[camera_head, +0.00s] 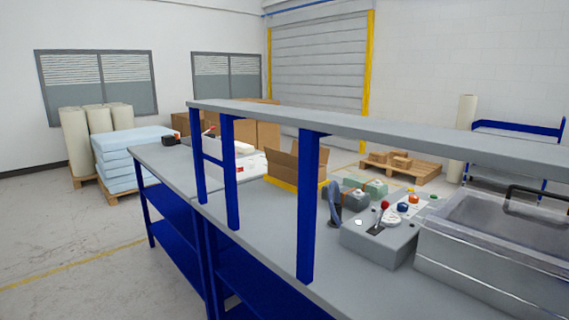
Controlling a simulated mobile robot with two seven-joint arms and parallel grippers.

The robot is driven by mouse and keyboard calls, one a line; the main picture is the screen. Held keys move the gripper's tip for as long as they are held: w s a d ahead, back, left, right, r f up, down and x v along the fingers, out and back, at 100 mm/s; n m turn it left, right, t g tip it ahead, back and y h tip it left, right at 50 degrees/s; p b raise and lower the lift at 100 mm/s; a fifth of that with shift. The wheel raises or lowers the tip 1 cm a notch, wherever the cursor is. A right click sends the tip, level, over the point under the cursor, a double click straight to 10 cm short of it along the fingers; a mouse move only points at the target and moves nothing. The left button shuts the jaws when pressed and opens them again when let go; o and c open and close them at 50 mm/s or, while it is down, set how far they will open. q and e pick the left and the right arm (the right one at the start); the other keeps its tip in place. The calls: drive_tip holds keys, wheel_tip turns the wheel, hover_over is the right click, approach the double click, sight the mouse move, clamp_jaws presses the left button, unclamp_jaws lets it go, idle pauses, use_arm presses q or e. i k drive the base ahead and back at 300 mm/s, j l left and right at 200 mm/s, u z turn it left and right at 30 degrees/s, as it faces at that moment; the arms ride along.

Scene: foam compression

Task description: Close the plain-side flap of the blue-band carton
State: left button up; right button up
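An open brown carton (291,168) stands on the workbench beyond the blue shelf posts, with flaps raised. A yellow edge shows along its base. No blue band can be made out on it from here, so I cannot tell whether it is the blue-band carton or which side is plain. Neither of my grippers is in view.
A grey overhead shelf (400,132) on blue posts (308,215) crosses in front of the carton. A control box (375,240) with a red-knobbed lever and a lidded metal chamber (500,245) stand right. A white box (245,166) is left. The bench front (262,222) is clear.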

sight(286, 160)
drive_tip(key=i+j+z, duration=0.25)
drive_tip(key=j, duration=0.15)
drive_tip(key=j+z, duration=0.1)
drive_tip(key=z, duration=0.25)
drive_tip(key=j+z, duration=0.15)
drive_tip(key=z, duration=0.2)
drive_tip(key=j+z, duration=0.1)
drive_tip(key=z, duration=0.25)
drive_tip(key=j+z, duration=0.25)
drive_tip(key=j, duration=0.15)
drive_tip(key=j+z, duration=0.3)
drive_tip(key=j, duration=0.15)
drive_tip(key=j+z, duration=0.1)
drive_tip(key=j, duration=0.3)
drive_tip(key=k+j+z, duration=0.1)
drive_tip(key=j, duration=0.35)
drive_tip(key=k, duration=0.05)
